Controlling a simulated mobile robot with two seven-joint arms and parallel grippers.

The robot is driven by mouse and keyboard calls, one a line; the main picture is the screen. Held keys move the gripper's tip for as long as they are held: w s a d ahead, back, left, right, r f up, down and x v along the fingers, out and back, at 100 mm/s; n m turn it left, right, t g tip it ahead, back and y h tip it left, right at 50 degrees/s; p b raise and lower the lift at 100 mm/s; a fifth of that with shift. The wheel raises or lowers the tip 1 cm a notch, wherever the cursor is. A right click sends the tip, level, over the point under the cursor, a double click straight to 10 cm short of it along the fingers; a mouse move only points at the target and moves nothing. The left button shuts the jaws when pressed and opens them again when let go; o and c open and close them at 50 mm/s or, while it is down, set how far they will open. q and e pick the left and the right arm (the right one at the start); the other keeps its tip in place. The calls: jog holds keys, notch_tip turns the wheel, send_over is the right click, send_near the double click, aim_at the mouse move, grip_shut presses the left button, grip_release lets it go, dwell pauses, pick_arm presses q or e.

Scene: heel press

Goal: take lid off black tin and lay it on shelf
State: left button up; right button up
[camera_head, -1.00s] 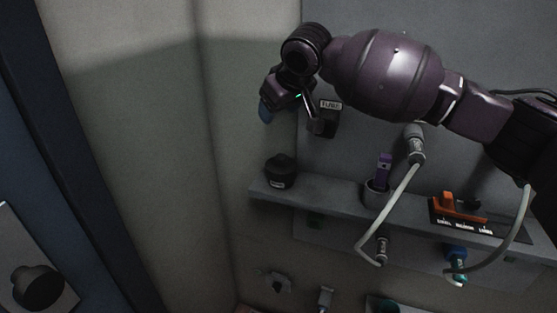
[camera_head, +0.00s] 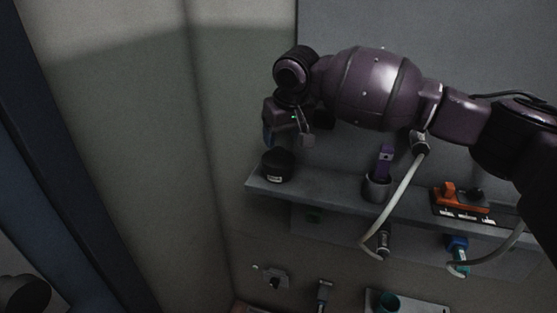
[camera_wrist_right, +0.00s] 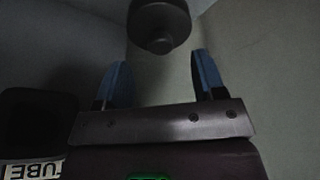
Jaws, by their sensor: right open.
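The black tin (camera_head: 276,168) stands upright at the left end of the grey shelf (camera_head: 328,189), with a small pale label on its front. Its lid looks black too, and the seam cannot be made out. My right gripper (camera_head: 288,139) is open and empty, just above the tin in the head view. In the right wrist view, a dark round piece that looks like the tin's top (camera_wrist_right: 158,28) lies ahead of the two blue fingertips (camera_wrist_right: 162,72), apart from them. My left gripper is not in view.
An orange tool on a labelled black block (camera_head: 461,203) sits farther right. Pale hoses hang before the shelf. A dark box labelled "UBE" (camera_wrist_right: 36,120) is close to the right wrist. Shelf between tin and cup is clear.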

aim_at(279, 149)
jog(key=x, duration=0.2)
jog(key=b+x, duration=0.1)
jog(key=x, duration=0.2)
jog(key=shift+w+a, duration=0.1)
jog(key=shift+w, duration=0.3)
jog(key=shift+r, duration=0.2)
jog(key=shift+c, duration=0.3)
jog(key=c, duration=0.8)
jog(key=shift+o, duration=0.2)
jog(key=shift+r, duration=0.1)
jog(key=shift+r, duration=0.3)
notch_tip(279, 149, up, 19)
jog(key=p, duration=0.3)
jog(key=shift+p, duration=0.4)
